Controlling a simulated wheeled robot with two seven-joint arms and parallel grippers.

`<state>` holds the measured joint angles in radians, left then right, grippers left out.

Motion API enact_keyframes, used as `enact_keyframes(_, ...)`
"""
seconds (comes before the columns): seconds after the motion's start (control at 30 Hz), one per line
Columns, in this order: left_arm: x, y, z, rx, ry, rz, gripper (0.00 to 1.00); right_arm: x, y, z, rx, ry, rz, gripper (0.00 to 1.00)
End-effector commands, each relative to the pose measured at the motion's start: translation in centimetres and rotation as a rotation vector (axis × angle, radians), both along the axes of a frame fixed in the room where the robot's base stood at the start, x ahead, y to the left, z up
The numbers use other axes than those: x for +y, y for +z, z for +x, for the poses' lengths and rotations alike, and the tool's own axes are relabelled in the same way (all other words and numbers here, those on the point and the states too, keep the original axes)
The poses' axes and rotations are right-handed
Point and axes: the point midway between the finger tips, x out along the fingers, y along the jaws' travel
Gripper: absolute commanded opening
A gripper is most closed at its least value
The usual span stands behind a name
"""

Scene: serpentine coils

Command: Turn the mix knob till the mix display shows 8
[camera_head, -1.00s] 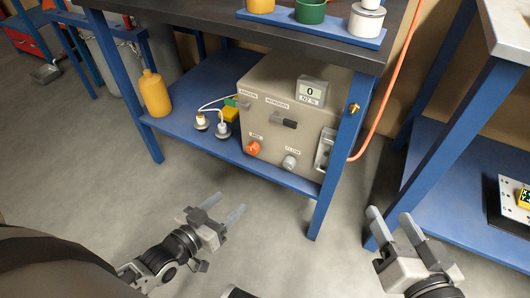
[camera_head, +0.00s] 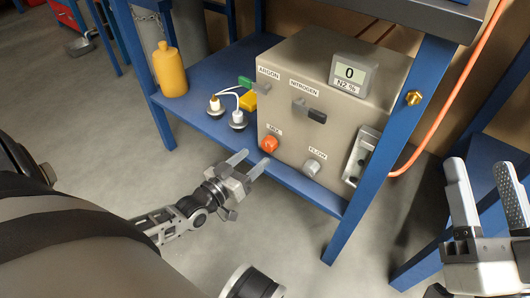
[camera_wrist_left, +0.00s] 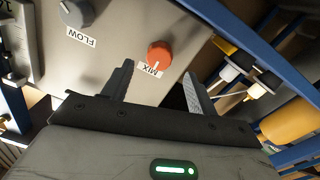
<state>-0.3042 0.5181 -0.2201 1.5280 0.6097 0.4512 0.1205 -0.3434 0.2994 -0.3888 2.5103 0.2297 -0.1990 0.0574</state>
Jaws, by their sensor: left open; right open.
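The orange mix knob (camera_head: 269,144) is on the lower left of the front of the beige gas box (camera_head: 340,140). The mix display (camera_head: 352,75) on top of the box reads 0, with "N2 %" below it. My left gripper (camera_head: 250,165) is open and empty, just in front of and below the mix knob. In the left wrist view the mix knob (camera_wrist_left: 159,54) sits beyond and between the two open fingers, apart from them, its "MIX" label beside it. My right gripper (camera_head: 488,192) is open and empty at the right edge, away from the box.
The grey flow knob (camera_head: 312,167) is right of the mix knob. Nitrogen lever (camera_head: 309,111) is above. Two white-topped fittings with cables and a yellow bottle (camera_head: 170,69) stand left on the blue shelf (camera_head: 190,100). A blue table leg (camera_head: 390,150) stands right of the box.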

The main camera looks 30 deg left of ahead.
Motion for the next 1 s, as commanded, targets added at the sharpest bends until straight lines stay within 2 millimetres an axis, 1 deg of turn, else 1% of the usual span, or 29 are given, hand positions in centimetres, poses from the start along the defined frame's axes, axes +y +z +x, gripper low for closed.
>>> enact_keyframes(0.03, -0.1, -0.3, 1.2, -0.004, 0.000, -0.001, 0.58, 0.0, 0.3, 0.0, -0.064, -0.004, -0.016, 0.54)
enact_keyframes(0.1, -0.3, -0.3, 2.5, -0.003, 0.000, -0.001, 0.58, 0.0, 1.2, -0.1, -0.145, -0.012, -0.035, 0.54)
enact_keyframes(0.2, -0.5, -0.3, 4.0, -0.001, -0.001, 0.000, 0.58, 0.0, 2.3, -0.4, -0.242, -0.020, -0.055, 0.54)
enact_keyframes(0.3, -0.6, -0.2, 5.0, 0.000, -0.001, 0.000, 0.58, 0.0, 3.1, -0.7, -0.314, -0.025, -0.070, 0.54)
enact_keyframes(0.43, -0.7, -0.1, 5.7, 0.001, 0.000, -0.001, 0.58, 0.1, 3.7, -0.9, -0.362, -0.029, -0.081, 0.54)
enact_keyframes(0.7, -0.7, 0.0, 5.8, 0.002, -0.001, 0.000, 0.58, 0.1, 3.9, -1.0, -0.371, -0.029, -0.084, 0.54)
enact_keyframes(0.73, -0.7, 0.0, 5.8, 0.002, -0.001, 0.000, 0.56, 0.1, 3.9, -1.0, -0.370, -0.030, -0.083, 0.54)
enact_keyframes(0.77, -0.7, 0.0, 5.8, 0.002, -0.001, 0.000, 0.47, 0.1, 3.9, -1.0, -0.370, -0.030, -0.083, 0.54)
enact_keyframes(0.8, -0.7, 0.0, 5.8, 0.002, -0.001, 0.000, 0.36, 0.1, 3.9, -1.0, -0.370, -0.030, -0.083, 0.54)
enact_keyframes(0.87, -0.7, 0.0, 5.8, 0.002, -0.001, 0.000, 0.19, 0.1, 3.9, -1.0, -0.370, -0.030, -0.083, 0.54)
enact_keyframes(0.9, -0.7, 0.0, 5.8, 0.002, -0.001, 0.000, 0.14, 0.1, 3.9, -1.0, -0.370, -0.030, -0.083, 0.54)
enact_keyframes(1.0, -0.7, 0.0, 5.7, 0.002, -0.001, 0.000, 0.14, 0.1, 3.9, -1.0, -0.370, -0.030, -0.083, 0.54)
